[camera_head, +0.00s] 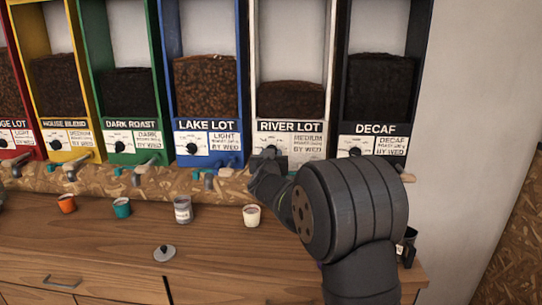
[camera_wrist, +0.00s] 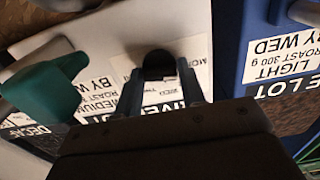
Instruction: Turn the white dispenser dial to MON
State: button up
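The white dispenser (camera_head: 290,126) bears a RIVER LOT sign and stands between the blue and black dispensers. Its black dial (camera_wrist: 158,66) shows in the wrist view, upside down, with day letters on the white plate around it. The dial's pointer cannot be made out. My gripper (camera_head: 268,157) is at the front of the white dispenser in the head view and hides the dial there. In the wrist view my gripper (camera_wrist: 160,80) has its two fingers apart, one on each side of the dial. Whether they touch it I cannot tell.
The blue dispenser (camera_head: 208,125) is close on the left and the black DECAF dispenser (camera_head: 375,129) on the right. A green lever (camera_wrist: 45,88) is near my gripper. Several cups, including a white one (camera_head: 251,216), and a grey lid (camera_head: 164,253) are on the wooden counter (camera_head: 110,240).

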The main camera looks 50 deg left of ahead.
jog(key=c, duration=0.3)
jog(key=shift+m, duration=0.6)
jog(key=o, duration=1)
jog(key=shift+c, duration=0.2)
jog(key=v, duration=1.7)
jog(key=shift+d, duration=0.2)
